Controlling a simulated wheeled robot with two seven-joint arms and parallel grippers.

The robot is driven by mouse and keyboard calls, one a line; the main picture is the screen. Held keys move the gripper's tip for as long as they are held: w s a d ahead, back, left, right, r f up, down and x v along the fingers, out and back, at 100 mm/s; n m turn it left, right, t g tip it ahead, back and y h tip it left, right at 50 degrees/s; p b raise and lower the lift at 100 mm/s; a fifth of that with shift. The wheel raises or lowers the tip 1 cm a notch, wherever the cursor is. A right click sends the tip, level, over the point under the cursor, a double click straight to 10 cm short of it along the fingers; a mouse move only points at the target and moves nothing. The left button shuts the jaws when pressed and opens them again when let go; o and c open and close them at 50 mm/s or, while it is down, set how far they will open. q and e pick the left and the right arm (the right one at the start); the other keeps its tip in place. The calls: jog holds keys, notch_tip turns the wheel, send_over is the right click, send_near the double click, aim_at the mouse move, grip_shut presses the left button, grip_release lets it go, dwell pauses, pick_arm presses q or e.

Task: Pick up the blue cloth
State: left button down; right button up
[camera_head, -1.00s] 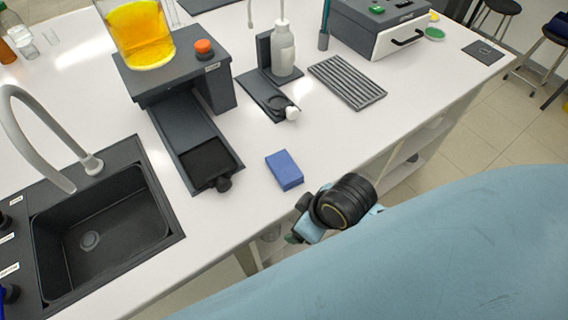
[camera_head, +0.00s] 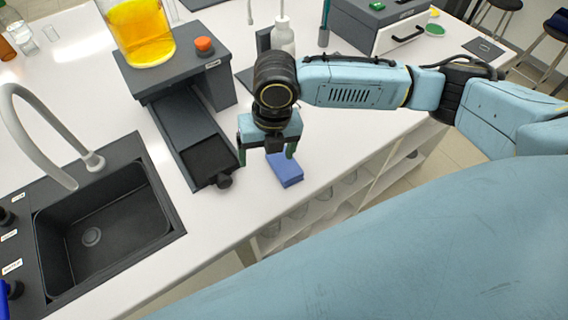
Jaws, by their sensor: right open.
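The blue cloth (camera_head: 287,172) is a small folded block lying flat on the white bench near its front edge. My right gripper (camera_head: 266,160) points down with its two fingers apart, just above and to the left of the cloth. One finger partly covers the cloth's upper left side. I cannot tell from this view how high the fingertips are above the bench. The gripper holds nothing that I can see. My left gripper is not in view.
A dark rig with a sliding tray (camera_head: 210,160) and knob stands just left of the gripper. A beaker of orange liquid (camera_head: 140,35) sits on it. A black sink (camera_head: 105,215) lies at the left. A white bottle (camera_head: 283,37) stands behind my arm.

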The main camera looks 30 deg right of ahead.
jog(key=w+d+r+n+h, duration=0.1)
jog(key=w+d+r+n, duration=0.1)
jog(key=d, duration=0.4)
send_over(284, 162)
jog(key=shift+n+g, duration=0.3)
jog(key=f, duration=0.7)
jog(key=shift+s+d+f, duration=0.1)
jog(key=shift+d+f, duration=0.05)
jog(key=shift+d, duration=0.15)
jog(key=f, duration=0.5)
jog(key=shift+a+f, duration=0.3)
jog(key=c, duration=1.1)
jog(key=shift+o, duration=0.2)
jog(key=shift+r, duration=0.1)
notch_tip(284, 162, up, 10)
